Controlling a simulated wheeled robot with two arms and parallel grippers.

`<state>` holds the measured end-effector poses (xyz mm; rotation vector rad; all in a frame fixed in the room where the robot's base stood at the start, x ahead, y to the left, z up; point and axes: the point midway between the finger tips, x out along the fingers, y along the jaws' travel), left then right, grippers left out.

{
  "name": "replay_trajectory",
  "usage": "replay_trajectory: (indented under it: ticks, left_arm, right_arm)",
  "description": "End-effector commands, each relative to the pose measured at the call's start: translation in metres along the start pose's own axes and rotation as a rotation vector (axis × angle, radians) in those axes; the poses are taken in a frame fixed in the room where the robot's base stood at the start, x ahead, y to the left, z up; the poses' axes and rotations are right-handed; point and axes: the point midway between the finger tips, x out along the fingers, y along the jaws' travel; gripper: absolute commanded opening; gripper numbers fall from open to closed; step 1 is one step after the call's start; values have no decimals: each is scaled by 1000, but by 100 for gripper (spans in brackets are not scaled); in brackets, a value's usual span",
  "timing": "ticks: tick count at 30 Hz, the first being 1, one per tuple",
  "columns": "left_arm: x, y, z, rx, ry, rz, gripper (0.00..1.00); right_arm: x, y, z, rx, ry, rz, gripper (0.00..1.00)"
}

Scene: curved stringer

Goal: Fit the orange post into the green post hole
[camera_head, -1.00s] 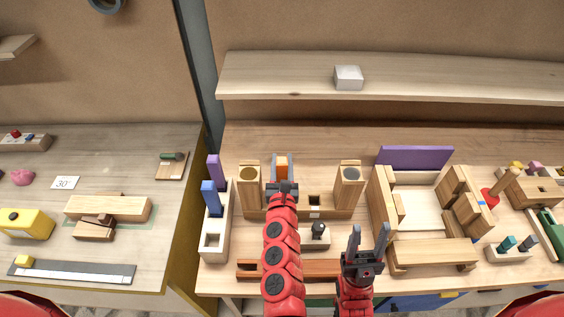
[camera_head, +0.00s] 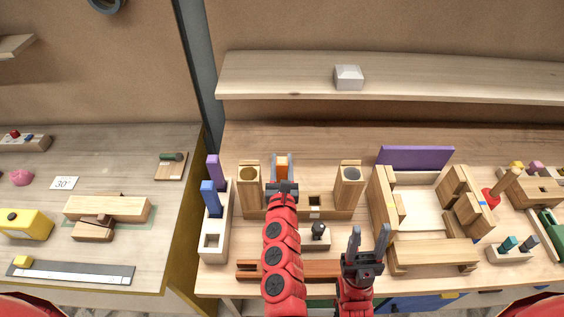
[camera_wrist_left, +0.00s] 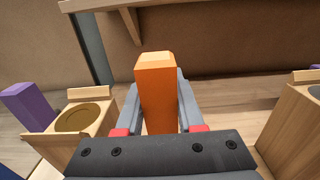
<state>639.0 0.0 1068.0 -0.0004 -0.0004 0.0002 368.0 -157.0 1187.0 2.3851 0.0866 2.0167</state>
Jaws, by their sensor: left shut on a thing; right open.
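The orange post (camera_head: 282,163) stands upright between the fingers of my left gripper (camera_head: 283,157), which is shut on it. In the left wrist view the orange post (camera_wrist_left: 156,85) rises between the grey fingers, and its lower end is hidden by the gripper body. In the head view the post is held behind the wooden base (camera_head: 338,213), between its two upright blocks. A square hole (camera_head: 314,201) shows in this base. I cannot make out a green post hole. My right gripper (camera_head: 367,240) is open and empty, to the right of my left arm.
The left upright block (camera_head: 249,190) and right upright block (camera_head: 347,194) have round recesses on top. A pale holder with blue and purple pegs (camera_head: 214,240) stands left. A wooden frame (camera_head: 432,252) stands right. A small knobbed block (camera_head: 318,238) sits in front of the base.

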Motion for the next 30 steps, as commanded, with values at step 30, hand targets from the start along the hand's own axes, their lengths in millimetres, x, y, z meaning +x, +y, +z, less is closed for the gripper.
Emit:
replay_trajectory:
  ticks: [30]
  left_arm:
    - [0, 0, -1, -1, 0, 1, 0]
  right_arm:
    - [-6, 0, 1, 0, 0, 0, 50]
